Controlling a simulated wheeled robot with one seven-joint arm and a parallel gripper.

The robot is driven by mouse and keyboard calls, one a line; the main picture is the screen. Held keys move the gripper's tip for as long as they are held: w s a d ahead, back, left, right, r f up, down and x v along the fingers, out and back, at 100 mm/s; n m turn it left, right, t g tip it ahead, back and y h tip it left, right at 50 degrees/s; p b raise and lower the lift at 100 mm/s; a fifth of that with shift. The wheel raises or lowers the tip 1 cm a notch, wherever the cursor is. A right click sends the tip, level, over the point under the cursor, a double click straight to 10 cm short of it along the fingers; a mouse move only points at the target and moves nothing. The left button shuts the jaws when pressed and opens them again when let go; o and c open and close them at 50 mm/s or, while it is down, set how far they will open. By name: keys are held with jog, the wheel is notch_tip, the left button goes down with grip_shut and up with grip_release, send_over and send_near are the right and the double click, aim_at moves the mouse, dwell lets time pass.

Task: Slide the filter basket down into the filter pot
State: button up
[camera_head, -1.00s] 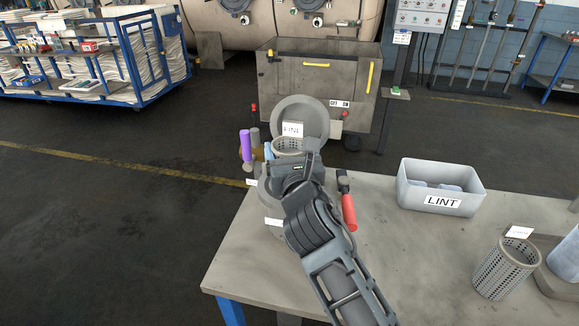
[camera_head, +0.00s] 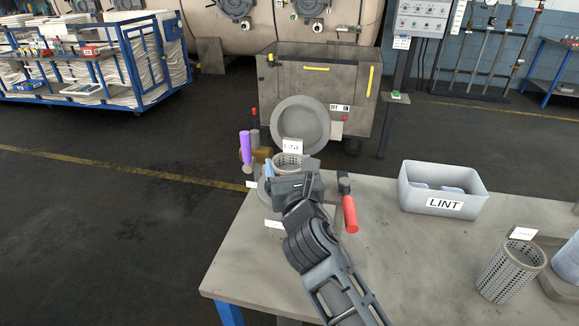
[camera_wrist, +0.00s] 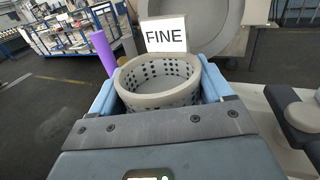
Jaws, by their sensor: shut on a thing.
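The filter basket (camera_wrist: 160,81) is a grey perforated cylinder with a white tag reading FINE (camera_wrist: 166,36). My gripper (camera_wrist: 163,98) is shut on it, with a blue finger at each side of its rim in the wrist view. In the head view the basket (camera_head: 289,161) shows just beyond my gripper (camera_head: 292,177), at the table's far left corner. The filter pot (camera_head: 263,190) is mostly hidden behind my gripper and arm. Its round lid (camera_head: 301,122) stands open behind the basket. I cannot tell how deep the basket sits in the pot.
A red-handled lever (camera_head: 349,212) stands right of my gripper. A purple cylinder (camera_head: 245,146) is at the left of the pot. A LINT bin (camera_head: 442,190) and a second perforated basket (camera_head: 507,272) stand on the table (camera_head: 390,255) to the right. The table between is clear.

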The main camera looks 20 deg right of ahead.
jog(key=o, duration=1.1)
jog(key=shift+f, duration=0.2)
jog(key=shift+r, duration=0.3)
jog(key=shift+r+p, duration=0.4)
jog(key=shift+r, duration=0.1)
jog(key=b+v, duration=0.1)
jog(key=v, duration=1.1)
jog(key=shift+a, duration=0.1)
